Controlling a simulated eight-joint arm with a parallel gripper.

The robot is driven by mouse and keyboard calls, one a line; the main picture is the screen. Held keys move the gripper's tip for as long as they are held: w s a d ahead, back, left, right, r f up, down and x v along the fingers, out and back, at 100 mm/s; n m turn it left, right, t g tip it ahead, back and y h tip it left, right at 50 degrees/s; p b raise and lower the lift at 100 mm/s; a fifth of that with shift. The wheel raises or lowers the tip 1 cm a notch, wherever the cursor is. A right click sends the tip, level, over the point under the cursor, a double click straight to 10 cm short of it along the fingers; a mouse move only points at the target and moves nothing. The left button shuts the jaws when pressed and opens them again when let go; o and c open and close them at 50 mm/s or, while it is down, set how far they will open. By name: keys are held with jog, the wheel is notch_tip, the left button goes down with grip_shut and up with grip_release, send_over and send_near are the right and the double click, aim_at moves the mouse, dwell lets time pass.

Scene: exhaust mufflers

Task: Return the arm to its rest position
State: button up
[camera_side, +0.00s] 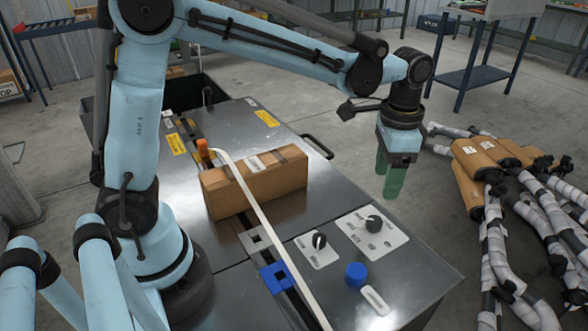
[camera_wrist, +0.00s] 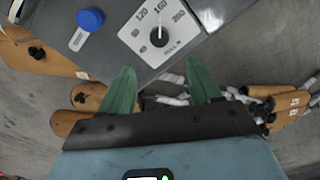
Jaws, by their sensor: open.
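My gripper (camera_side: 390,176) hangs pointing down at the right edge of the metal table (camera_side: 330,215), above its surface level. In the wrist view its two green fingers (camera_wrist: 160,85) stand apart with nothing between them. It is open and empty. Beyond the fingers, the wrist view shows the table corner with a dial (camera_wrist: 159,37) and a blue knob (camera_wrist: 90,19). A brown cardboard box (camera_side: 254,182) sits on the table, apart from my gripper, with a pale strip (camera_side: 262,220) running past it.
A pile of mufflers (camera_side: 500,160) with wrapped pipes lies on the floor at the right, and shows behind the fingers in the wrist view. A blue block (camera_side: 276,278) sits at the table's front. A blue-legged bench (camera_side: 480,75) stands behind. Bare floor lies between.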

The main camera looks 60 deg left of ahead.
jog(key=shift+r, duration=0.6)
jog(key=s+a+n+t, duration=0.6)
jog(key=s+a+t, duration=0.1)
jog(key=s, duration=0.5)
jog(key=shift+a+r, duration=0.3)
jog(key=shift+a, duration=0.55)
